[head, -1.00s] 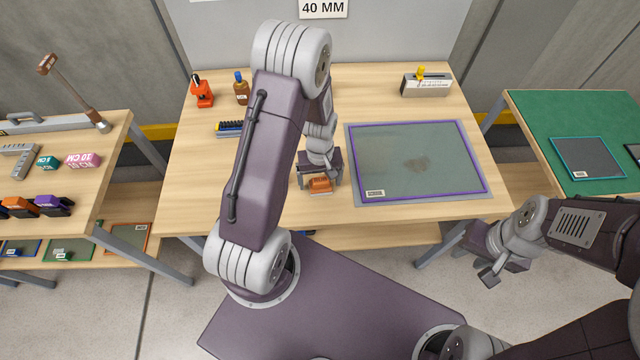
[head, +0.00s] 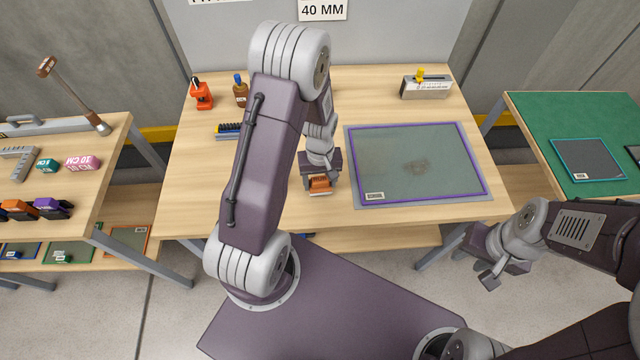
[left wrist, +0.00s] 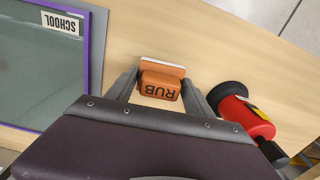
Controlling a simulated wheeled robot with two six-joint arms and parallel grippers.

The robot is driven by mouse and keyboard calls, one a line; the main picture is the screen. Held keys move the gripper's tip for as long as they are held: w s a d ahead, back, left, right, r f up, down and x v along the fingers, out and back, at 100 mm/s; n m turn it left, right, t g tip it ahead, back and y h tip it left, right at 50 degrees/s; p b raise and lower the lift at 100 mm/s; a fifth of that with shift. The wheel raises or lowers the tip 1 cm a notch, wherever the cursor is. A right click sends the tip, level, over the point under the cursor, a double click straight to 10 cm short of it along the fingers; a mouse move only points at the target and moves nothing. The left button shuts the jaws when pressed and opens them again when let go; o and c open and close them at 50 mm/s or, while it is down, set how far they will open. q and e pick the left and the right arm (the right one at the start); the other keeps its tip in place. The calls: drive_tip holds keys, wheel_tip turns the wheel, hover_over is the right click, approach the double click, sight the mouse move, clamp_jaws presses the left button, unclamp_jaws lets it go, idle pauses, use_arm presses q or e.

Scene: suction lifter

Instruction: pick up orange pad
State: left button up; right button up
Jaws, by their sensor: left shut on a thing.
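The orange pad (head: 320,185) is a small orange block with a pale edge and dark "RUB" lettering, at the front of the middle table. It also shows in the left wrist view (left wrist: 160,84), between the two grey fingers. My left gripper (head: 319,181) is shut on the pad, with a finger at each side. I cannot tell whether the pad touches the tabletop. My right gripper (head: 489,281) hangs empty in front of the table at the right; its fingers are too small to read.
A purple-framed glass panel (head: 365,196) lies right of the pad. A red tool with a black cup (left wrist: 245,114) is close beside the left gripper in the wrist view. An orange-red item (head: 201,94), a brown bottle (head: 241,93) and a gauge (head: 426,88) stand at the back.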

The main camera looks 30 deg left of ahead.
use_arm(q)
wheel_tip(320, 180, up, 2)
drive_tip(key=shift+r, duration=0.1)
drive_tip(key=s+d+r, duration=0.7)
drive_tip(key=s, duration=0.2)
drive_tip(key=shift+d, duration=0.15)
